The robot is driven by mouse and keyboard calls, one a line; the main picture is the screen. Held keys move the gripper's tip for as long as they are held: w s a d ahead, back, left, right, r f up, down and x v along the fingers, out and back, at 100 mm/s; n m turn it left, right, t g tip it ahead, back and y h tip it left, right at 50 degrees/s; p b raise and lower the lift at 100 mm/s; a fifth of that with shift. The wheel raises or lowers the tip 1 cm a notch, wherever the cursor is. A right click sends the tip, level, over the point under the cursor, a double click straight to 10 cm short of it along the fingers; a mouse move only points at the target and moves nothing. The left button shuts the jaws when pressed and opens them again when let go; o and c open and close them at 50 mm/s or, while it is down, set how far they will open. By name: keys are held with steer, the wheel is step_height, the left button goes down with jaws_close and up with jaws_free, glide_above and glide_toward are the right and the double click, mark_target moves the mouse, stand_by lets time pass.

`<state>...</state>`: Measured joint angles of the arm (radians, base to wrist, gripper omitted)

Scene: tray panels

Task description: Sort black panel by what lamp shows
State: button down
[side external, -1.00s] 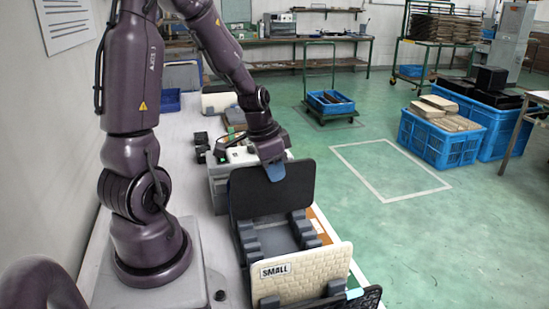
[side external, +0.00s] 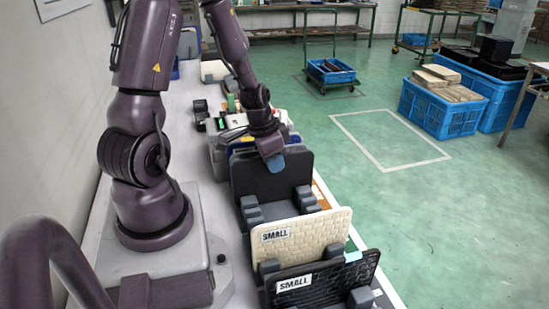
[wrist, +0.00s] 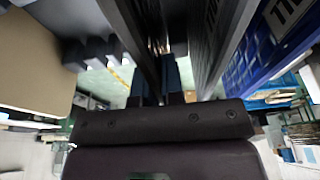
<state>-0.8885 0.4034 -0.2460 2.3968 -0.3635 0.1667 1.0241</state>
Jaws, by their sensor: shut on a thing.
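A dark, flat black panel (side external: 272,183) stands upright at the far end of a grey slotted rack (side external: 250,208) in the side view. My gripper (side external: 275,162), with a blue fingertip part, is shut on its top edge. Whether its lower edge is seated in a slot is hidden. In the wrist view my fingers (wrist: 170,80) point down among dark slatted panels (wrist: 222,35); the held panel's outline is unclear there.
A cream textured panel (side external: 310,240) and a black textured panel (side external: 328,282), both labelled SMALL, stand in the front part of the rack. A blue panel with a partly seen label (wrist: 275,40) is close on the right in the wrist view. Open floor lies to the right.

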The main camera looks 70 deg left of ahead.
steer(key=shift+f, duration=0.35)
stand_by(0.7)
stand_by(0.3)
steer(key=c, duration=1.2)
jaws_free()
steer(key=shift+o, duration=0.2)
steer(key=v, duration=1.3)
